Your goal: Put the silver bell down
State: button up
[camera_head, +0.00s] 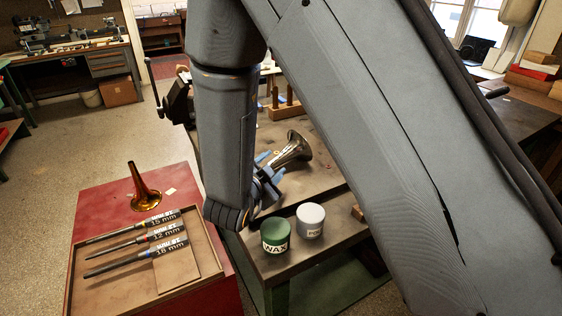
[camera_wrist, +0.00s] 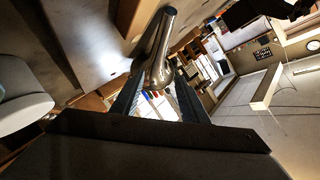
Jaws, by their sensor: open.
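The silver bell (camera_head: 295,148), a dark flared horn piece, is on the workbench (camera_head: 318,176) in the head view, with its flare toward the back right. Its narrow end points at my gripper (camera_head: 271,167), whose blue fingers are just to its lower left. In the wrist view the shiny bell (camera_wrist: 160,62) extends away from between the two fingers of my gripper (camera_wrist: 156,92). The fingers are apart, one on each side of the bell's near end. I cannot tell whether either finger touches it. My arm hides part of the bench.
A green wax tub (camera_head: 275,237) and a grey-white tub (camera_head: 310,220) stand at the bench's front edge. A wooden rack (camera_head: 284,108) is behind the bell. To the left, a red cabinet (camera_head: 103,199) bears a brass bell (camera_head: 144,187) and a tray (camera_head: 180,284) with labelled rods.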

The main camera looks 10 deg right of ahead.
aim_at(279, 161)
jog(key=shift+w+d+f+b, duration=0.1)
jog(key=shift+w+f+b, duration=0.7)
jog(key=shift+f, duration=0.3)
jog(key=shift+p+x, duration=1.65)
jog(key=shift+x, duration=2.15)
jog(key=shift+f, duration=0.2)
grip_shut()
